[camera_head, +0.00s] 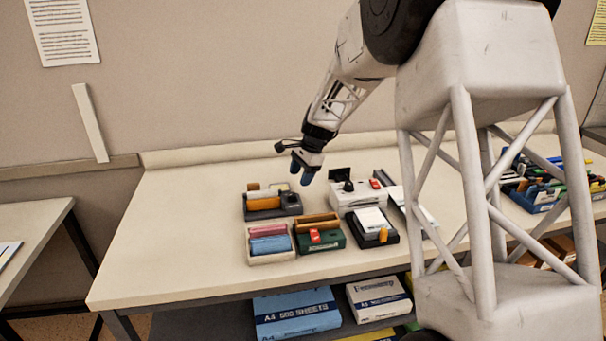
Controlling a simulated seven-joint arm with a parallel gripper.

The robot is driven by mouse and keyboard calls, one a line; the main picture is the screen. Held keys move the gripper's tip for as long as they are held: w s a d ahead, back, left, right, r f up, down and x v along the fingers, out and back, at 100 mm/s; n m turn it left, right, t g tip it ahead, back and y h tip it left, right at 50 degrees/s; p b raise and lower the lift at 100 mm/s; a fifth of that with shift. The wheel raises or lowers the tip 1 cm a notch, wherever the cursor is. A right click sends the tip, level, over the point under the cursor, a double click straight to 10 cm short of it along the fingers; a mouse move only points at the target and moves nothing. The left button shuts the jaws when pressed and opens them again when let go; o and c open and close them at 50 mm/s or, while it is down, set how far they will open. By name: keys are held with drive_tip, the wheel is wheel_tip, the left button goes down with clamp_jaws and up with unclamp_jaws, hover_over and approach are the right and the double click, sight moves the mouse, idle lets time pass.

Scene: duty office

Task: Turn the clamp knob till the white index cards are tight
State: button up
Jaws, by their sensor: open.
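A stack of white cards (371,219) lies on a dark holder (388,240) on the table. A small upright orange piece (383,235) is at the holder's front; I cannot tell whether it is the clamp knob. Behind it stands a white device (345,201) with a dark knob-like part (348,187) and a red piece (375,184) on top. My gripper (301,174) has dark blue fingertips and is open and empty. It hangs above the table's back part, left of the white device and apart from the cards.
Left of the cards are a green box (330,241) with a red piece, a cream tray (284,258) with pink and blue rolls, and a dark device (287,209) with an orange roll. A blue bin (530,207) of stationery stands right. The table's left side is clear.

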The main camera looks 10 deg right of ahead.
drive_tip(key=m, duration=0.6)
drive_tip(key=shift+d+m+y, duration=0.3)
drive_tip(key=shift+d, duration=0.05)
idle(0.5)
